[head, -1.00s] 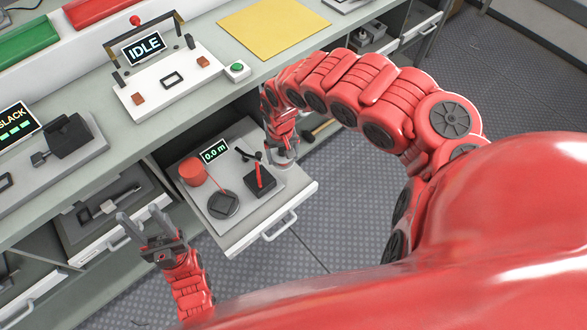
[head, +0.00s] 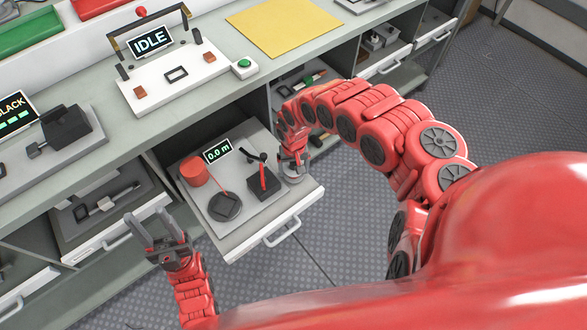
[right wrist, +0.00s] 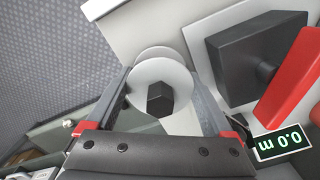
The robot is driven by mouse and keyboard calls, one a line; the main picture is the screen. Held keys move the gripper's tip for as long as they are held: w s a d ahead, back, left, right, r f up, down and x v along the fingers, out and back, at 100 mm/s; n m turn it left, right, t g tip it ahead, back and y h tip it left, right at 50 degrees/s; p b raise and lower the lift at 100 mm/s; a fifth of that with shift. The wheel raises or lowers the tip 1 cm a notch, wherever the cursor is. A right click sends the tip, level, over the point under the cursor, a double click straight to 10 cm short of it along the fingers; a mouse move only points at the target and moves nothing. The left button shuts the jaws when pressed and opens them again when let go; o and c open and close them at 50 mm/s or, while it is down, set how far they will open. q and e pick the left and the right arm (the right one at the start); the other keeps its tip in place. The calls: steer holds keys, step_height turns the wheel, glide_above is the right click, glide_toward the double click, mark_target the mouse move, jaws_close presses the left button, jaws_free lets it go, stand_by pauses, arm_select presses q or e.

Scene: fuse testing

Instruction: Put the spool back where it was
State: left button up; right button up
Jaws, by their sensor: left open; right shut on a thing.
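A pale spool (head: 293,177) with white flanges is held in my right gripper (head: 291,164), low at the right edge of the open drawer (head: 236,240). In the right wrist view, the spool (right wrist: 148,75) sits between the two fingers, with a dark hub in its centre. A white plate in the drawer is close beside it; I cannot tell whether the spool touches it. My left gripper (head: 151,222) is open and empty, left of the drawer.
The drawer holds a red cylinder (head: 195,171), a dark disc (head: 225,206), a black block (head: 264,186) with a red lever, and a display reading 0.0 m (head: 217,151). Above is a bench (head: 214,89) with an IDLE device (head: 150,40) and yellow mat (head: 284,27).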

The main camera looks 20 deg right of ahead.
steer(key=shift+f, duration=0.15)
steer(key=o, duration=1.3)
steer(key=shift+r, duration=0.3)
step_height(320, 180, up, 12)
steer(key=p, duration=0.4)
steer(key=shift+f, duration=0.1)
